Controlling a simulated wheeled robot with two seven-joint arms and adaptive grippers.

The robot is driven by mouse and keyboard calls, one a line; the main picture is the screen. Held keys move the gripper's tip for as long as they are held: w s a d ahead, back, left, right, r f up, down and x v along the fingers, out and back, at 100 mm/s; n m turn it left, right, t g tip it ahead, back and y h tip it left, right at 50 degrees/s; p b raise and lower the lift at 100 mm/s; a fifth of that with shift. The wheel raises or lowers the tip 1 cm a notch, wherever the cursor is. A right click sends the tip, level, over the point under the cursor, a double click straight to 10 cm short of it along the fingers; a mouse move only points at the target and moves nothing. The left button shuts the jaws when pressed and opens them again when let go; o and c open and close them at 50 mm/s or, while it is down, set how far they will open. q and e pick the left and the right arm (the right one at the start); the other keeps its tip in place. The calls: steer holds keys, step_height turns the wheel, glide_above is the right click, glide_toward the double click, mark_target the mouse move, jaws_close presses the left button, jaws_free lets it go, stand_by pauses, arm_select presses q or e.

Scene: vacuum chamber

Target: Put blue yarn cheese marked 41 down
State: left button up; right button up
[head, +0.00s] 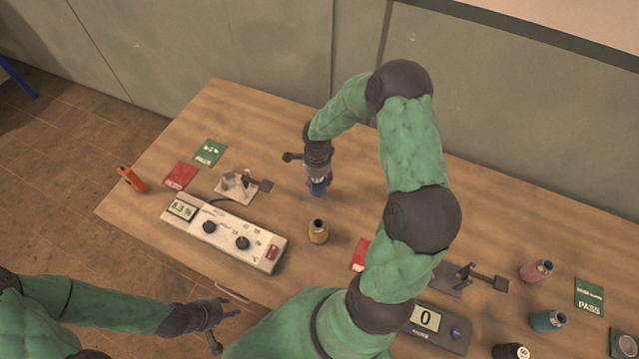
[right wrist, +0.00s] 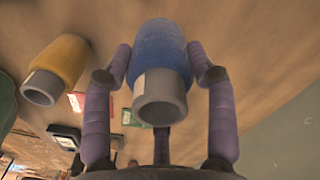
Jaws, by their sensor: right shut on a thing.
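The blue yarn cheese (head: 319,186) is a blue-wound cone or spool with a grey core. My right gripper (head: 318,174) is shut on it, pointing down over the back middle of the table. In the right wrist view the blue cheese (right wrist: 160,57) is upright between the two fingers, its grey tube end (right wrist: 160,102) toward the camera. A pale label shows on its side, but I cannot read a number. I cannot tell whether its base touches the table. My left gripper (head: 232,303) is open and empty beside the table's front edge.
A yellow cheese (head: 318,232) stands in front of the blue one. A control box (head: 225,232), a small pale stand (head: 237,186), and red (head: 180,175) and green (head: 210,153) cards lie left. A scale (head: 436,325) and pink (head: 537,270) and teal (head: 548,320) cheeses are right.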

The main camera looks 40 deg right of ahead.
steer(key=shift+d+f, duration=0.25)
steer(key=shift+f, duration=0.1)
steer(key=shift+d+f, duration=0.15)
steer(key=shift+f, duration=1.5)
steer(key=shift+f, duration=0.2)
steer(key=o, duration=1.2)
steer(key=shift+r, duration=0.1)
step_height(320, 180, up, 12)
steer(key=shift+r, duration=0.1)
